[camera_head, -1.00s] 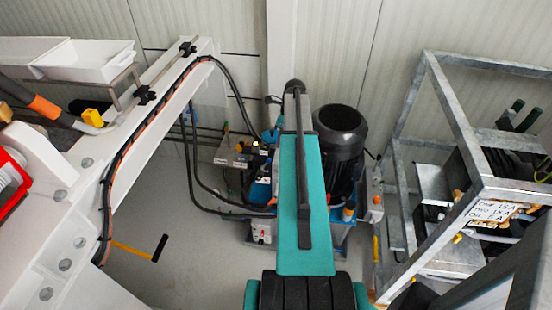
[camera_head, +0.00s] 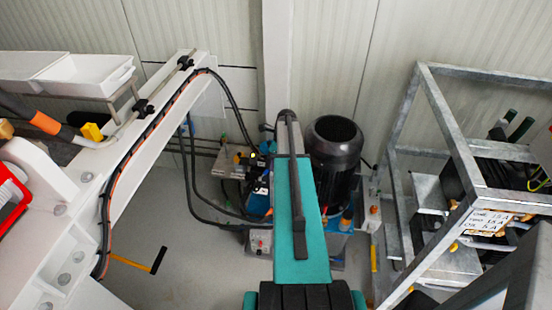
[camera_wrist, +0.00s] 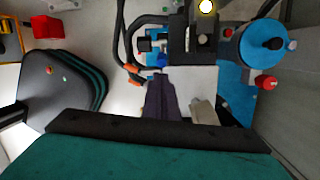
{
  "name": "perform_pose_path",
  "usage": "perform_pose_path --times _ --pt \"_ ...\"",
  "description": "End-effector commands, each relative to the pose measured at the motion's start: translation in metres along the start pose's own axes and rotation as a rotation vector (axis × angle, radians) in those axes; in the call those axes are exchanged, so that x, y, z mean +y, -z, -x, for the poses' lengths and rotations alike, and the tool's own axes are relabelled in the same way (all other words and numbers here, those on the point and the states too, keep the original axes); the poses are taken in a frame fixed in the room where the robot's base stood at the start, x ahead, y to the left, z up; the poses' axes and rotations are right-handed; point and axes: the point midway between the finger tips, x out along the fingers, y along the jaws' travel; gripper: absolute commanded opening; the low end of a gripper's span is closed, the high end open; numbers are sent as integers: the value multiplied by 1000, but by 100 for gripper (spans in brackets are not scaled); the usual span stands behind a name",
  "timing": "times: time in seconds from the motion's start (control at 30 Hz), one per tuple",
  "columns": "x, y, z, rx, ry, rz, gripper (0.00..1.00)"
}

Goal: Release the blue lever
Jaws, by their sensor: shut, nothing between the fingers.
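My gripper (camera_wrist: 161,92) shows in the wrist view as dark fingers held together, with nothing between them. Its tips point at a grey block with black fittings on the pump unit. A small blue part (camera_wrist: 158,61) shows just past the fingertips. It may be the blue lever, but it is too small to tell, and whether the fingers touch it is unclear. In the head view, the pump unit with its black motor (camera_head: 336,150) stands by the wall. My teal arm hides part of it, and my gripper is not clearly seen there.
A galvanised metal rack (camera_head: 441,100) stands at the right. A white machine beam (camera_head: 150,125) with black hoses is at the left, with white trays (camera_head: 88,78) behind it. In the wrist view, a blue round cap (camera_wrist: 263,43) and a red knob (camera_wrist: 266,82) are to the right.

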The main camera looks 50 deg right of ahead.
Motion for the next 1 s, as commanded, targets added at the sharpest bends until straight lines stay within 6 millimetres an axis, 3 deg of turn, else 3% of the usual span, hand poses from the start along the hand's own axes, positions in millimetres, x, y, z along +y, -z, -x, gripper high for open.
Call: perform_pose_path --times 0.4,0.7,0.73,1.0 --pt "0 0 -28 0 0 0 0" --pt "0 0 -29 0 1 0 0" --pt "-9 3 -28 -1 1 -3 0" --pt "-1 0 -27 19 4 -3 0"
